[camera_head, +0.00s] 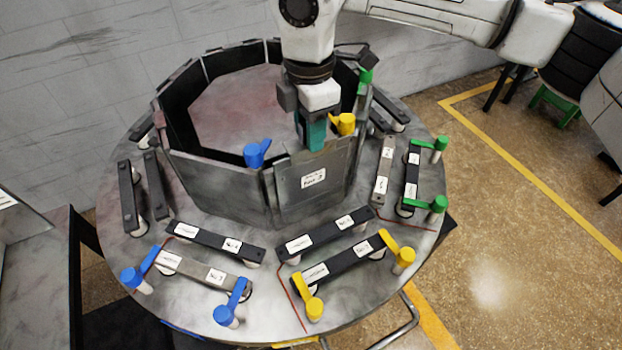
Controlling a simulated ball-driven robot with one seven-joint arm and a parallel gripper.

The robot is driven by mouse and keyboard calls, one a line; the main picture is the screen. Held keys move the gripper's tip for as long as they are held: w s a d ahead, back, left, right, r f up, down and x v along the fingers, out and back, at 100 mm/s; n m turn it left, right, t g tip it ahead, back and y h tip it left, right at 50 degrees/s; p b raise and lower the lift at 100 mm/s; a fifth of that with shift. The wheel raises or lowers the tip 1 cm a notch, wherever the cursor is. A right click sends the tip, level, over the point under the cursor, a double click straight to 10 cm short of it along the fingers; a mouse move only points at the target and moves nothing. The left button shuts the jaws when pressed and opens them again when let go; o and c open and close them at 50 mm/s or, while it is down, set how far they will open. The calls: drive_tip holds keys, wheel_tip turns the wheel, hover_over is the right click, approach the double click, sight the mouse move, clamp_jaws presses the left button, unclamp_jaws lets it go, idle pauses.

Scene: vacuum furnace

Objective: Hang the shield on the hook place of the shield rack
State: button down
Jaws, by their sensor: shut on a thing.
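A flat grey shield panel (315,192) with a white label stands upright at the front of a ring of panels (215,180) on a round metal table. My gripper (312,143) comes down from above and is shut on the panel's upper edge; its teal fingers cover part of that edge. The panel lines up closely with the ring; I cannot tell whether it hangs on a hook or is only held there. A yellow piece (343,123) sits just right of my fingers and a blue piece (257,153) to the left, both at the ring's top.
The round table (190,295) carries several dark labelled bars (325,236) around the ring. Blue (131,277), yellow (403,260) and green (439,204) handles stand near its edge. A wall is behind; speckled floor (500,240) with a yellow line is open at right.

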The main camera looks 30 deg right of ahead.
drive_tip(key=shift+r, duration=0.3)
drive_tip(key=shift+s, duration=0.15)
drive_tip(key=s+r, duration=0.2)
drive_tip(key=s, duration=0.4)
drive_tip(key=shift+s, duration=0.4)
idle(0.5)
